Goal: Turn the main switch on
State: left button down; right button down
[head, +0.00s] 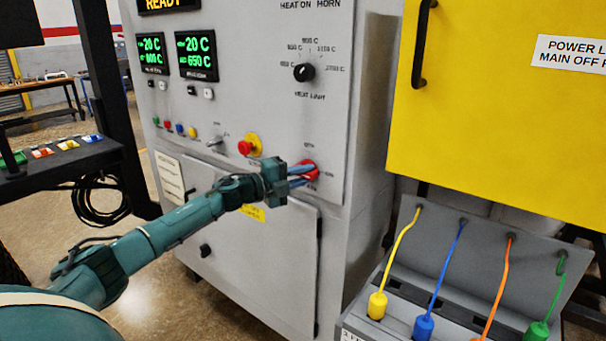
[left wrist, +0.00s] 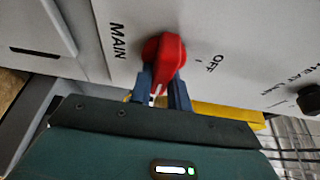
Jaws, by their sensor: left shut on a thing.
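The main switch is a red rotary knob (head: 310,168) on the lower right of the grey furnace panel (head: 270,60). It also shows in the left wrist view as a red knob (left wrist: 166,52) between the labels MAIN and OFF. My left gripper (head: 299,176) is at the panel, with its two blue-grey fingers shut on the knob from both sides. In the left wrist view the fingers (left wrist: 163,85) straddle the knob's grip. A small white mark shows on the knob near the fingers; its exact setting is hard to tell. My right gripper is not in view.
A red and yellow button (head: 248,146) sits left of the switch. A black heat selector dial (head: 304,72) is above it. A yellow cabinet (head: 500,100) with a black handle stands at the right, above a box with coloured cables (head: 450,265). A dark shelf is at the left.

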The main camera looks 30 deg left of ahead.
pick_arm(q)
jog(key=c, duration=1.3)
grip_release()
jog(key=shift+s+a+f, duration=0.1)
jog(key=shift+s+a, duration=0.05)
jog(key=shift+s, duration=0.1)
jog(key=b+v, duration=0.5)
jog(key=v, duration=0.7)
jog(key=shift+s, duration=0.25)
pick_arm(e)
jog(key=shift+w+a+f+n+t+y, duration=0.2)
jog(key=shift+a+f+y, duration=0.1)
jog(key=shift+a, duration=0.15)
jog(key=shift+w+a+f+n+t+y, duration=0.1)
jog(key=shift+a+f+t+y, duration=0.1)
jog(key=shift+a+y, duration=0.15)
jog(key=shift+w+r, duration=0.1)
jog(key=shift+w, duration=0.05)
